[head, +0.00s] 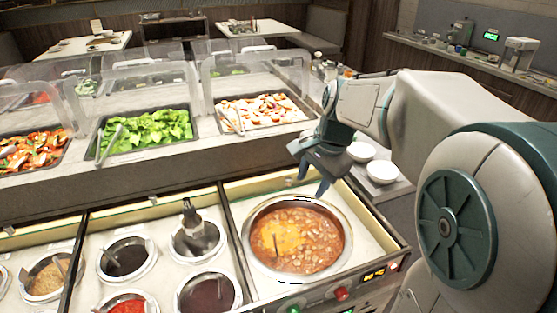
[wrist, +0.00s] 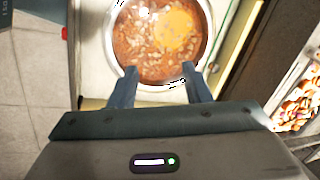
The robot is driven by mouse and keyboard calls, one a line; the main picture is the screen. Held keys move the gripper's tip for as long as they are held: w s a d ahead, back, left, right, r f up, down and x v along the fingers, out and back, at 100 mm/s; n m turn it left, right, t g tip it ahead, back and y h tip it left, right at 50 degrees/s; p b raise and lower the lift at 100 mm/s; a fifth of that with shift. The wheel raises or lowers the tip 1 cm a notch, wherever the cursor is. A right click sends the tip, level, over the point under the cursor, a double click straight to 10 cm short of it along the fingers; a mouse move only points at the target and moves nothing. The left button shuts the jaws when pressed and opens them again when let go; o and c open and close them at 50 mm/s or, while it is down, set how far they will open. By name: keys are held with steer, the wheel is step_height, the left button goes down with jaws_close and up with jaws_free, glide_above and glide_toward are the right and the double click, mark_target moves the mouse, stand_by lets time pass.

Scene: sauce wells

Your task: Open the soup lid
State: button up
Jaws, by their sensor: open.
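The soup well (head: 246,250) is a round metal-rimmed pot of reddish-brown soup (head: 300,248) with a yellow patch, set in the counter at the right. The soup's surface shows openly, and a thin dark handle stands in it. I cannot make out a lid; bright and dark specks at the rim leave it unclear whether a clear one lies there. My gripper (head: 313,185) is open above the far rim, pointing down, with nothing seen between its fingers. In the wrist view the gripper (wrist: 159,70) has its two fingertips at the edge of the soup well (wrist: 109,45).
Several sauce wells (head: 128,258) lie left of the soup. A red knob (head: 341,293) and a green one (head: 293,310) sit on the front panel. Behind, clear guards (head: 245,75) stand over food trays. White bowls (head: 382,171) stand at the right.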

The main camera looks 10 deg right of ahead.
steer(key=w+d+f+m+y, duration=0.1)
steer(key=w+d+f+m, duration=0.1)
steer(key=w+m, duration=0.7)
steer(key=m+b, duration=0.1)
steer(key=m, duration=0.3)
glide_toward(289, 179)
steer(key=shift+y, duration=0.4)
steer(key=x, duration=0.9)
steer(key=shift+d+f, duration=0.2)
steer(key=shift+d, duration=0.15)
